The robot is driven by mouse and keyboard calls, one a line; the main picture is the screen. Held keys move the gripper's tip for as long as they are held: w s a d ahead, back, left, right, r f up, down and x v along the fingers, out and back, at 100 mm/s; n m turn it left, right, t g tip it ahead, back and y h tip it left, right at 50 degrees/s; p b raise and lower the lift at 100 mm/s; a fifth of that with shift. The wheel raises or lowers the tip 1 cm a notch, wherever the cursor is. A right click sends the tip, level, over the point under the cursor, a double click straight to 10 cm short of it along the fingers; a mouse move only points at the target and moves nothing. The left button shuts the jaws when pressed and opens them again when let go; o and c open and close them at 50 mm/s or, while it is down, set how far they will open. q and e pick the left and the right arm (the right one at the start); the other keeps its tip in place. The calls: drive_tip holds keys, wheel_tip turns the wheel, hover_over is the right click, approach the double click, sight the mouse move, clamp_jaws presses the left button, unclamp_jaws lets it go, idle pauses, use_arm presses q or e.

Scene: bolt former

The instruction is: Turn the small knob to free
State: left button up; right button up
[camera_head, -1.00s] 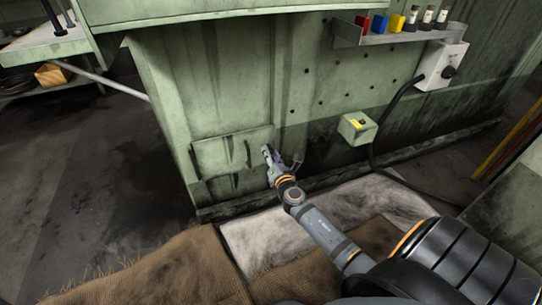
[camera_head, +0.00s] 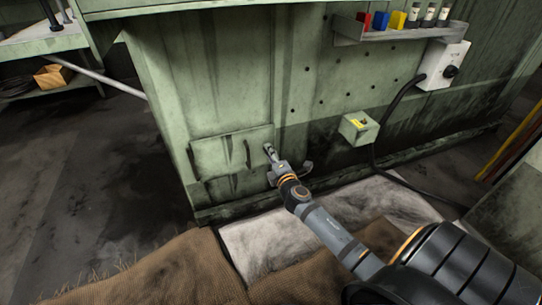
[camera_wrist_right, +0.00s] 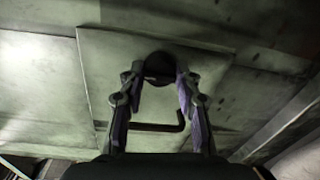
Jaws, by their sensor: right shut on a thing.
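The small knob (camera_wrist_right: 160,66) is dark and round in the right wrist view, on a pale green panel. My right gripper (camera_wrist_right: 160,80) has its two purple-padded fingertips on either side of the knob and is shut on it. In the head view my right gripper (camera_head: 268,149) reaches the right edge of the green access panel (camera_head: 215,152), and the knob is hidden behind the fingers. A bar handle (camera_head: 247,154) stands on the panel left of my gripper; a dark bar (camera_wrist_right: 155,127) also shows between the fingers in the wrist view. My left gripper is not in view.
A yellow-marked green box (camera_head: 358,128) sticks out of the machine wall to the right. A shelf (camera_head: 400,36) with coloured blocks and bottles and a grey switch box (camera_head: 443,66) with a black cable are higher up. Brown matting (camera_head: 150,270) covers the floor in front.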

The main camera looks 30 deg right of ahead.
idle(0.4)
drive_tip(key=o, duration=1.1)
drive_tip(key=v, duration=1.2)
